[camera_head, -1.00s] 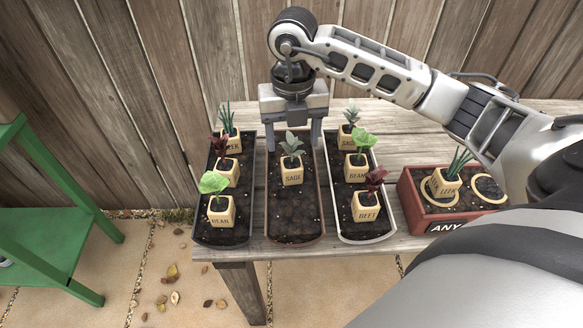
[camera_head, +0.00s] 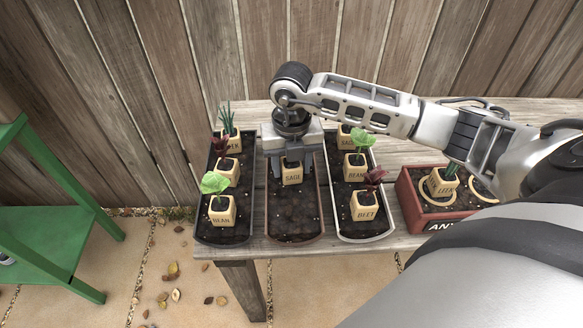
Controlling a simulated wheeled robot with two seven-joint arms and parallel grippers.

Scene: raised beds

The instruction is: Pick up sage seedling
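A sage seedling in a cube pot marked SAGE (camera_head: 292,175) stands in the middle soil tray (camera_head: 294,238); its leaves are now hidden behind my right gripper. My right gripper (camera_head: 292,172) has come down over this pot, with one finger at each side of its upper part. The fingers look spread, but whether they touch the pot cannot be told. A second pot marked SAGE (camera_head: 345,140) stands at the back of the right tray, its plant hidden by my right arm. My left gripper is not in view.
The left tray (camera_head: 222,240) holds leek, beet and bean pots. The right tray (camera_head: 366,239) also holds bean (camera_head: 354,172) and beet (camera_head: 364,207) pots. A red box (camera_head: 412,200) with a leek pot (camera_head: 441,185) stands at right. The middle tray's front soil is clear.

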